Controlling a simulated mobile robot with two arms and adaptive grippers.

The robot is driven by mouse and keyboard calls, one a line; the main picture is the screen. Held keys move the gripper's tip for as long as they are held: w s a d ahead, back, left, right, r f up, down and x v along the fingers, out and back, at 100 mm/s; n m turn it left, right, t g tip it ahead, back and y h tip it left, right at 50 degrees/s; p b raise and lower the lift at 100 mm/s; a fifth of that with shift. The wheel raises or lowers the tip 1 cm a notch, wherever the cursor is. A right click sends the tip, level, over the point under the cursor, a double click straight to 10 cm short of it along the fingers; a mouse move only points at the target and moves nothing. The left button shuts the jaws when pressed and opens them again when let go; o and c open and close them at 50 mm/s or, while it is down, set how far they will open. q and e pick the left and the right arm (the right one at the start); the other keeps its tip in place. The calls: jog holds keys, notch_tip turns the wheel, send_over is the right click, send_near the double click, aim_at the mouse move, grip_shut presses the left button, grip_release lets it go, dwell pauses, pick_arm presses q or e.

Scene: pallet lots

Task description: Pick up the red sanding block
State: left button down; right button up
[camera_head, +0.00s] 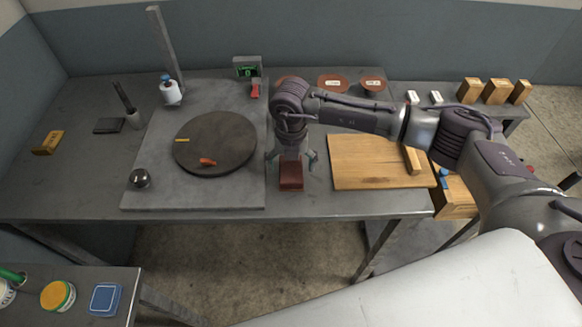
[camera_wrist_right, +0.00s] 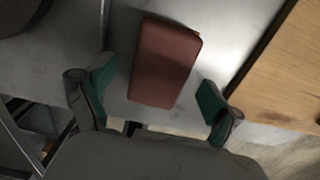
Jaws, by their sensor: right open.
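The red sanding block (camera_head: 291,176) lies on the grey table near its front edge, between the grey slab and the wooden board. It also shows in the right wrist view (camera_wrist_right: 165,62) as a reddish-brown block. My right gripper (camera_head: 292,160) is open, with its fingers on either side of the block in the head view. In the wrist view the green-padded fingertips (camera_wrist_right: 156,98) stand apart, left and right of the near end of the block, with gaps on both sides. Nothing is held. My left gripper is not in view.
The grey slab (camera_head: 140,195) with a dark round plate (camera_head: 215,135) is left of the block. A wooden board (camera_head: 370,172) with a wooden piece (camera_head: 412,160) is to the right. Reddish discs (camera_head: 333,84) lie behind. Bare table strips flank the block.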

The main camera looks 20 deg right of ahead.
aim_at(294, 168)
jog(key=shift+f, duration=0.75)
jog(key=c, duration=1.3)
jog(key=shift+r, duration=0.2)
jog(key=shift+w+r, duration=0.1)
jog(key=shift+r, duration=0.15)
jog(key=r+b, duration=0.1)
jog(key=r, duration=0.2)
jog(key=shift+d+r+b, duration=0.25)
jog(key=shift+d+b, duration=0.15)
jog(key=s+d+r+b, duration=0.1)
jog(key=s+d+r, duration=0.1)
jog(key=d, duration=0.3)
jog(key=s+d+r+b, duration=0.1)
jog(key=s+d+r, duration=0.1)
jog(key=d+r, duration=0.2)
jog(key=shift+s+d+r+b, duration=0.35)
jog(key=shift+d, duration=0.15)
